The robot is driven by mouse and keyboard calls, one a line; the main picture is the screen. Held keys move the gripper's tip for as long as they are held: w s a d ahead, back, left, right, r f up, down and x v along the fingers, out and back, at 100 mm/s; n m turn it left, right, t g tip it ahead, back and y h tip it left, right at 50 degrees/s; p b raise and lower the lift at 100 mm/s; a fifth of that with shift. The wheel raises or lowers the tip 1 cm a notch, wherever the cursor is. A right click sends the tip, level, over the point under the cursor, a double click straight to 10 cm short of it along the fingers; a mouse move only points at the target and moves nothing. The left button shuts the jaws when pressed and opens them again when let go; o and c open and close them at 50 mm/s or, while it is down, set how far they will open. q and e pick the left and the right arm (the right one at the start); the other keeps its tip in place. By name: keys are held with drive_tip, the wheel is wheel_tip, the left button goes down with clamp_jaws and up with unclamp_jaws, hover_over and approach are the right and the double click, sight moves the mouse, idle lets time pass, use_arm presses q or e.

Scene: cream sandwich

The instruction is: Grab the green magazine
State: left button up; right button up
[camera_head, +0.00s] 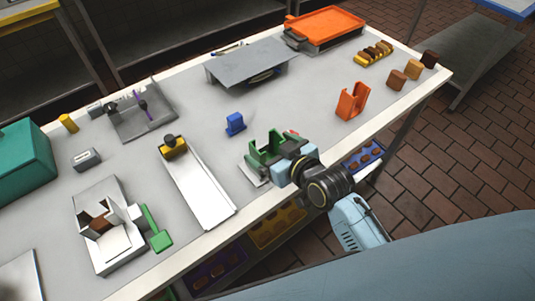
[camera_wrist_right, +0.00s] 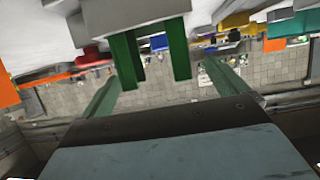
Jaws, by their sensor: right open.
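The green magazine (camera_head: 263,147) stands near the table's front edge, on a light grey base (camera_head: 252,173). Its two upright green walls (camera_wrist_right: 178,48) show in the right wrist view, where the picture looks upside down. My right gripper (camera_head: 277,162) is at the magazine's near side and hides part of it. In the wrist view the open fingers of my right gripper (camera_wrist_right: 163,82) lie to either side of the green walls, with gaps visible. My left gripper is not in view.
An orange magazine (camera_head: 352,101) stands to the right. A blue block (camera_head: 235,124) lies behind. A white chute (camera_head: 203,192) with a yellow block (camera_head: 173,148) is to the left. A white fixture with a green handle (camera_head: 155,228) stands further left.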

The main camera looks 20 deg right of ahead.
drive_tip(key=x, duration=0.4)
drive_tip(key=shift+w+d, duration=0.1)
drive_tip(key=shift+w, duration=0.3)
drive_tip(key=c, duration=1.1)
